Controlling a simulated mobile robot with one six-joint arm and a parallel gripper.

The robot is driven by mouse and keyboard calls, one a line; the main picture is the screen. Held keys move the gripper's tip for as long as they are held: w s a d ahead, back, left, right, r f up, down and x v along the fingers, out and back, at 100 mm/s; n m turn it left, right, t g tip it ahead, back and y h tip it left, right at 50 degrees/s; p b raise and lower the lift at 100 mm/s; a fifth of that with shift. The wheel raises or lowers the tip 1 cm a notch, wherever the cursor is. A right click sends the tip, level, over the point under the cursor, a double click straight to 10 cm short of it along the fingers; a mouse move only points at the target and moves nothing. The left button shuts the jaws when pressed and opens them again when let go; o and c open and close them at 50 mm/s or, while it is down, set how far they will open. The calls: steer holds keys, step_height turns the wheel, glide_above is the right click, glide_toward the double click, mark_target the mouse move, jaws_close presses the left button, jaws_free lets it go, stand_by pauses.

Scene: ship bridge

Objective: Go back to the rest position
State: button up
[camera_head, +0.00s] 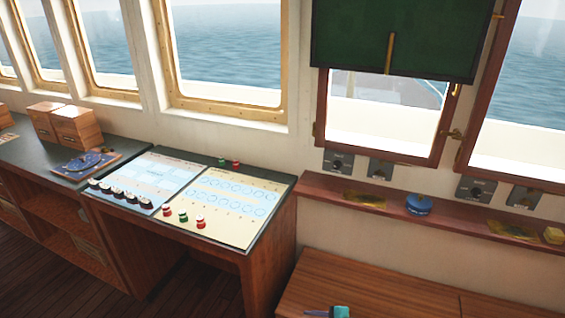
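My gripper and arm are not clearly in view in the head view. The task names no other object. A small teal and dark blue item (340,312) shows at the bottom edge, in front of the wooden bench; it is cut off and I cannot tell what it is.
A chart desk (287,192) with two printed sheets and several red, green and black pieces stands centre left. Wooden boxes (78,128) and a blue disc instrument (86,162) are at its left. A ledge (460,217) at right holds a blue round item (418,205). A wooden bench (400,290) is below.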

steer(key=s+a+f+n+g+h+b, duration=0.1)
steer(key=s+a+f+n+g, duration=0.25)
steer(key=s+f, duration=0.35)
steer(key=s+a+f+n+g+h+b, duration=0.15)
steer(key=s+f+n+g, duration=0.3)
steer(key=s, duration=0.45)
steer(key=s+d+f+n+g+h, duration=0.2)
steer(key=s+d+n+g+h, duration=0.2)
steer(key=s+d+n+h, duration=0.2)
steer(key=s+d+n, duration=0.2)
steer(key=s+d, duration=0.2)
steer(key=d, duration=0.2)
steer(key=shift+f, duration=0.4)
